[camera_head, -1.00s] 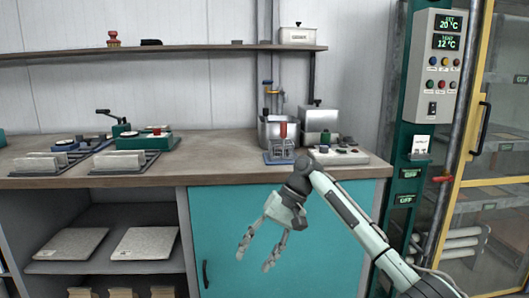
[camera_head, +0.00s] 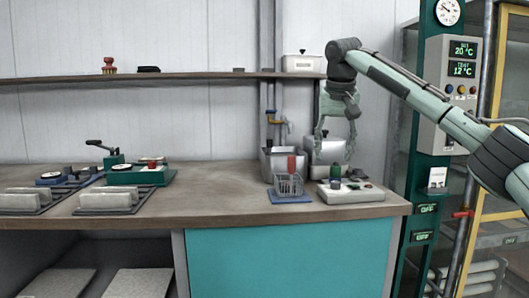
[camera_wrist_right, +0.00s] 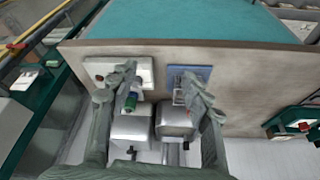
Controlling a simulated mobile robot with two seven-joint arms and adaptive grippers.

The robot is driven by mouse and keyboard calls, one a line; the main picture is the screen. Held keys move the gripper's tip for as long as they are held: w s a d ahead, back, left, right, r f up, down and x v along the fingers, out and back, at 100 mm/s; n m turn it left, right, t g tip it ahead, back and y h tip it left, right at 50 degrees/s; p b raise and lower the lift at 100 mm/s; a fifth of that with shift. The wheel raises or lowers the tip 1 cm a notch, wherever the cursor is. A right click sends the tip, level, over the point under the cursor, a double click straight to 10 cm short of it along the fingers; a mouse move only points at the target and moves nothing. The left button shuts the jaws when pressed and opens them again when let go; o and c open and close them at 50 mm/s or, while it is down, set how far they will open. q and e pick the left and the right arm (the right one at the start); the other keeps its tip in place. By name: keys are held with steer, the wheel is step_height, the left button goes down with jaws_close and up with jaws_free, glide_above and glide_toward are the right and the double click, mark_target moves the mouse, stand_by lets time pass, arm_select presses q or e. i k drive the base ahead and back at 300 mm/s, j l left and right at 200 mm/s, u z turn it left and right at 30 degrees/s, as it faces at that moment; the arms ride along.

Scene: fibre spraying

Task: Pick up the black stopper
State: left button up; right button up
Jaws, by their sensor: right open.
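The dark piece cannot be told apart there. My left gripper is out of view.
Metal containers (camera_head: 278,166) stand close behind. A shelf (camera_head: 200,76) runs above the bench. The bench middle (camera_head: 215,180) is clear.

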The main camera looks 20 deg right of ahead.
mark_target(269, 141)
steer(key=i, duration=1.7)
